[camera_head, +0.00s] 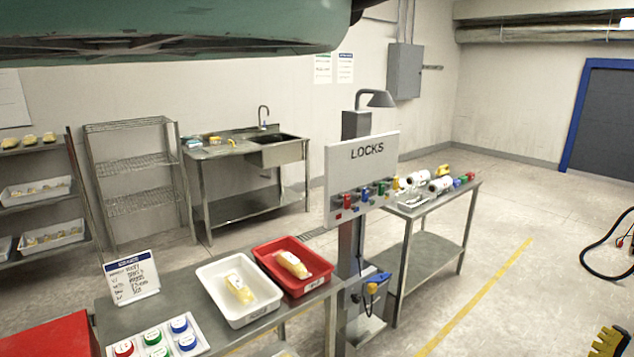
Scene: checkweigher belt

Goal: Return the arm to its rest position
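My gripper is not in view, and I cannot tell my arm's pose from this picture. A large teal shape with a dark underside fills the top left, close to the camera; I cannot tell what it is. On the near steel table (190,283) stand a white tray (207,286) with a pale yellow pack (240,289) in it and a red tray (262,262) with a similar pack (292,264).
A LOCKS board (350,152) on a post rises right of the trays. Behind it is a steel table (432,252) with rolls and coloured locks. A sink bench (222,154) and shelves (128,165) line the back wall. Open floor (540,285) lies right; a black hose (592,262) is at the edge.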

